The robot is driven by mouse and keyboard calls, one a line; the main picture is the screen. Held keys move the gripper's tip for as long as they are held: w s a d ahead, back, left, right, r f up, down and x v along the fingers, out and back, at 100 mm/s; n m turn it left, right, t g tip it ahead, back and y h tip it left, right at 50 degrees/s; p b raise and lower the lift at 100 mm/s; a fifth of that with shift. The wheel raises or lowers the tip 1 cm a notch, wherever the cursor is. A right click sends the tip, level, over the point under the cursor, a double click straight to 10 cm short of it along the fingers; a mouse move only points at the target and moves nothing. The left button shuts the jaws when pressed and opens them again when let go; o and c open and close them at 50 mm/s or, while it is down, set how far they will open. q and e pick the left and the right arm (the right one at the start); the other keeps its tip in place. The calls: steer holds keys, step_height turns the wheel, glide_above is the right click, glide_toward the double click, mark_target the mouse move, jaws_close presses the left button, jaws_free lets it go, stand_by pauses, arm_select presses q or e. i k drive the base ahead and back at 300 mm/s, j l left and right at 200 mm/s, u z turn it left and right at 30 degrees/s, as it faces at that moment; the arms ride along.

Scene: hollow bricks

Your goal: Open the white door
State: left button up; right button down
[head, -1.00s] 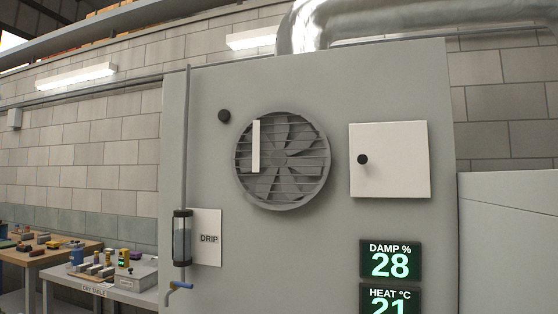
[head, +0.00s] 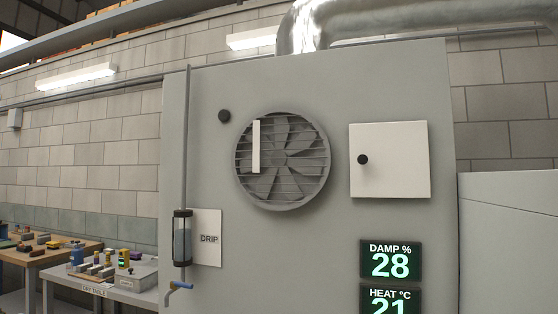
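The white door (head: 403,160) is a small square panel on the right part of the grey cabinet front (head: 340,245). It looks closed and flush with its frame. A round black knob (head: 362,160) sits near its left edge. Neither of my grippers shows in the head view.
A round fan (head: 298,180) with slats and a white upright strip (head: 256,146) is left of the door. Displays reading damp 28 (head: 390,261) and heat 21 (head: 390,301) are below it. A cluttered table (head: 120,293) stands beyond.

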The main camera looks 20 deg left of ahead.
mark_target(388, 159)
steer(key=i+l, duration=0.1)
steer(key=l, duration=0.35)
steer(key=i+l, duration=0.1)
steer(key=l, duration=0.3)
steer(key=i+l, duration=0.1)
steer(key=l, duration=0.35)
